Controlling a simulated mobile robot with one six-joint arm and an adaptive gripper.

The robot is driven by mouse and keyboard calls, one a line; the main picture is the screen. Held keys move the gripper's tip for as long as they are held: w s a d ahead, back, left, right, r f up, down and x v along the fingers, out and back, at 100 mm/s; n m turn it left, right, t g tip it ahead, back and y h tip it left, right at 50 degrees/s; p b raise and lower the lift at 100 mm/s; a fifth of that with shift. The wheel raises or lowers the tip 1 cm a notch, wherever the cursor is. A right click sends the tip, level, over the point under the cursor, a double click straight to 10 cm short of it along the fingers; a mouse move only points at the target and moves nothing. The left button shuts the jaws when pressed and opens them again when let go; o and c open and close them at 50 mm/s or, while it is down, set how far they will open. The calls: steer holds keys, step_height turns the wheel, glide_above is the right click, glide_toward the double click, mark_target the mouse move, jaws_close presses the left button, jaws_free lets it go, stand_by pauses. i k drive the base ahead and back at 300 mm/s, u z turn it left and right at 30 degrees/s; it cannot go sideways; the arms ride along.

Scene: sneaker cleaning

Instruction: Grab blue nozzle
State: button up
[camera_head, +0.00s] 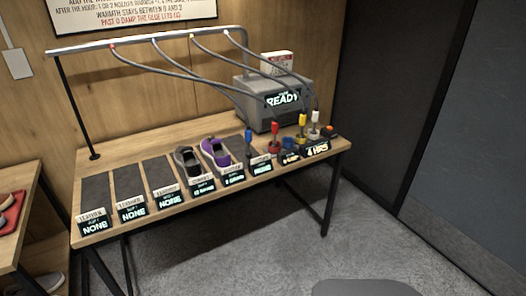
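The blue nozzle (248,136) stands upright on the wooden table, just right of the purple sneaker (216,152) and in front of the grey machine (256,100). It looks small, with a blue upper part; its lower end is too small to make out clearly. A red nozzle (274,130), a yellow nozzle (302,120) and a white nozzle (315,119) stand to its right. My gripper is not in view, so I cannot tell whether it is open or shut.
Grey hoses (190,72) hang from an overhead rail (150,42) toward the machine and nozzles. A grey shoe (187,160) and dark mats (127,180) lie on the table (115,157). Small signs line its front edge. Open grey floor (240,250) lies in front.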

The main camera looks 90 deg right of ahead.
mark_target(248, 133)
steer(key=k, duration=2.35)
steer(key=z, duration=1.4)
steer(key=i, duration=0.9)
steer(key=z, duration=0.05)
